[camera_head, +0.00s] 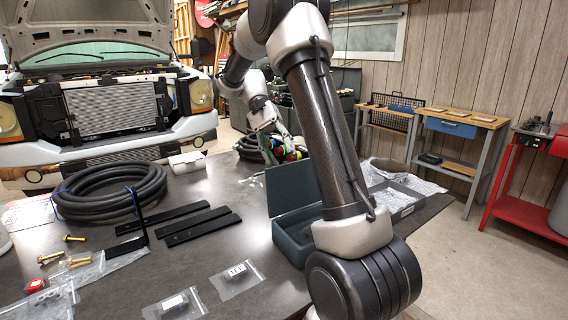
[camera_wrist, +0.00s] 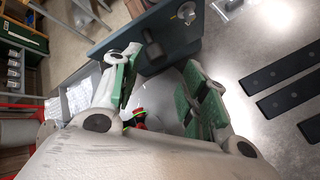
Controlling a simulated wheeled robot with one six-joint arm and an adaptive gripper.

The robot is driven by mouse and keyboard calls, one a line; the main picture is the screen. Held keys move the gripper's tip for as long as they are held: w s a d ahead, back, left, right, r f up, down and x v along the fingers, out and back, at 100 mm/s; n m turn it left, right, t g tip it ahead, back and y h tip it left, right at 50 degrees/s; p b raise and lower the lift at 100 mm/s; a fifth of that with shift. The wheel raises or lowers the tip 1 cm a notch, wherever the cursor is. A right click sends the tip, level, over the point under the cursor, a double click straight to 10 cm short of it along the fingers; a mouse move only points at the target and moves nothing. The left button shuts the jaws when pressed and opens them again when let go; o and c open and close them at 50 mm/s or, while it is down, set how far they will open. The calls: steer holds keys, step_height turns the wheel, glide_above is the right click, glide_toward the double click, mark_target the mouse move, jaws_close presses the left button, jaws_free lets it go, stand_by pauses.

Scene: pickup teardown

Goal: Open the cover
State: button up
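A dark blue-grey box (camera_head: 290,238) stands on the table, partly hidden behind my arm. Its cover (camera_head: 292,187) stands raised, roughly upright, at the box's far side. In the wrist view a blue-grey panel (camera_wrist: 175,38), seemingly part of the box or cover, lies just beyond the fingertips; a small dark cylindrical part and a round light knob show on it. My gripper (camera_wrist: 163,68) has green-padded fingers spread apart with nothing held between them. In the head view my gripper (camera_head: 285,152) is beyond the cover, small and partly hidden. I cannot tell whether a finger touches the cover.
A coiled black hose (camera_head: 110,190), black flat bars (camera_head: 200,226), brass bolts (camera_head: 50,257) and plastic bags (camera_head: 237,278) lie on the table. A grey tray (camera_head: 398,200) is right of the box. A pickup with its hood up (camera_head: 100,95) stands behind.

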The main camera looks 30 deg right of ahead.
steer(key=shift+v, duration=1.7)
